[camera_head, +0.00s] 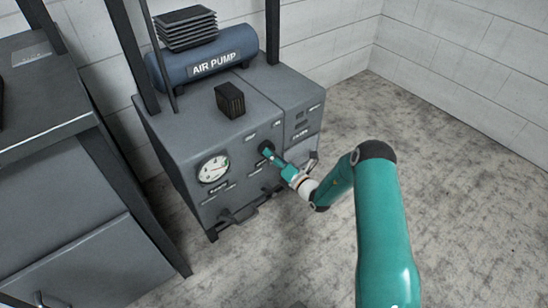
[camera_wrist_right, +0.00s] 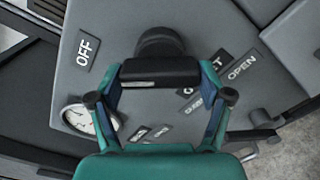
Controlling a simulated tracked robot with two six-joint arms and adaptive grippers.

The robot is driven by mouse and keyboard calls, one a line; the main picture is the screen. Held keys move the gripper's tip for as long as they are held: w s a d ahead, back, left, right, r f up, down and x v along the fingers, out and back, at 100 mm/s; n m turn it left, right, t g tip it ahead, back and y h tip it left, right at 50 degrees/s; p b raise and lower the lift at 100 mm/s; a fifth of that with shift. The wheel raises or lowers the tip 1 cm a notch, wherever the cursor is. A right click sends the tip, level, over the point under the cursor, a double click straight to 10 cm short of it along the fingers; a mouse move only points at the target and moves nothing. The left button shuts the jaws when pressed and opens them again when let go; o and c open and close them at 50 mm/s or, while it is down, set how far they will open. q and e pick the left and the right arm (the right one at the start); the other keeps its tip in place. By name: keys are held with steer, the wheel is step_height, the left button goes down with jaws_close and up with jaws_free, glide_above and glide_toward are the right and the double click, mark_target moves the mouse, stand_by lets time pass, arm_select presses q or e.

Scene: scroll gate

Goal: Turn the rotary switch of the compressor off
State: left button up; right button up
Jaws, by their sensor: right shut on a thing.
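The compressor (camera_head: 190,135) is a grey cabinet with a blue tank marked AIR PUMP (camera_head: 212,62) on top. Its rotary switch (camera_head: 266,147) is a black knob on the front panel. In the right wrist view the switch (camera_wrist_right: 160,42) shows a round base, with a dark bar in front of it between my fingertips. My right gripper (camera_head: 270,153) reaches it from the right and is shut on it; the gripper also shows in the wrist view (camera_wrist_right: 160,72). An OFF label (camera_wrist_right: 85,49) lies to the left of the switch there. My left gripper is out of view.
A round gauge (camera_head: 213,169) sits left of the switch on the panel. An OPEN label (camera_wrist_right: 241,67) lies right of the switch. A grey cabinet (camera_head: 75,220) stands at the left, and black posts rise around the compressor. The floor (camera_head: 450,150) at the right is clear.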

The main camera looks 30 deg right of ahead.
steer(key=shift+s+a+f, duration=0.1)
steer(key=shift+a+f, duration=0.15)
steer(key=shift+f, duration=0.1)
steer(key=o, duration=0.9)
steer(key=shift+o, duration=1)
steer(key=shift+d, duration=0.1)
steer(key=shift+r, duration=0.2)
steer(key=shift+d, duration=0.1)
steer(key=s, duration=1.1)
steer(key=shift+s+d, duration=0.4)
steer(key=shift+d, duration=0.05)
steer(key=shift+a, duration=0.15)
